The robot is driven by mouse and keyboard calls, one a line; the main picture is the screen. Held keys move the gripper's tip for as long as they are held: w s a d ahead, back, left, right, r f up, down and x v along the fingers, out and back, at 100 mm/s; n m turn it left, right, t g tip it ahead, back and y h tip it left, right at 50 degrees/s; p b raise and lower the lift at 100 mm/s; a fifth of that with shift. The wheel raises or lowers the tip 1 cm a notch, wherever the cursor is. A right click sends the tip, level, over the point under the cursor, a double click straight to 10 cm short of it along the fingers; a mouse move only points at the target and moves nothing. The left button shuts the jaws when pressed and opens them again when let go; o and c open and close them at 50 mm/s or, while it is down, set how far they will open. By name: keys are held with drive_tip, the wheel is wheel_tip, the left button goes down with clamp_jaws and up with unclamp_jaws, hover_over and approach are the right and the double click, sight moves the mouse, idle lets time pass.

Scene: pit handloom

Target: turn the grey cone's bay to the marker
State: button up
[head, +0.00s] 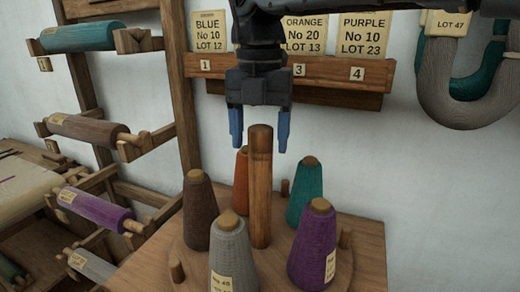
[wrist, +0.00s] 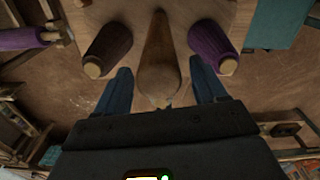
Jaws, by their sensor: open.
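The grey cone (head: 233,258) stands upright at the front of a round wooden turntable (head: 190,255), with a paper label on its side. A tall wooden post (head: 260,195) rises at the turntable's centre. My gripper (head: 260,146) points down over the post, with its blue fingers apart on either side of the post's top. In the wrist view the post (wrist: 157,65) lies between the spread fingers, with a gap on each side. Short wooden pegs (head: 177,272) stand around the cones; I cannot tell which is the marker.
A brown cone (head: 200,210), an orange cone (head: 241,180), a teal cone (head: 304,190) and a purple cone (head: 313,245) surround the post. Behind is a wooden rail (head: 225,68) with lot cards. A bobbin rack (head: 180,90) stands left. Grey and teal hanks (head: 475,105) hang right.

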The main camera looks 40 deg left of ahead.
drive_tip(key=shift+r, duration=2.4)
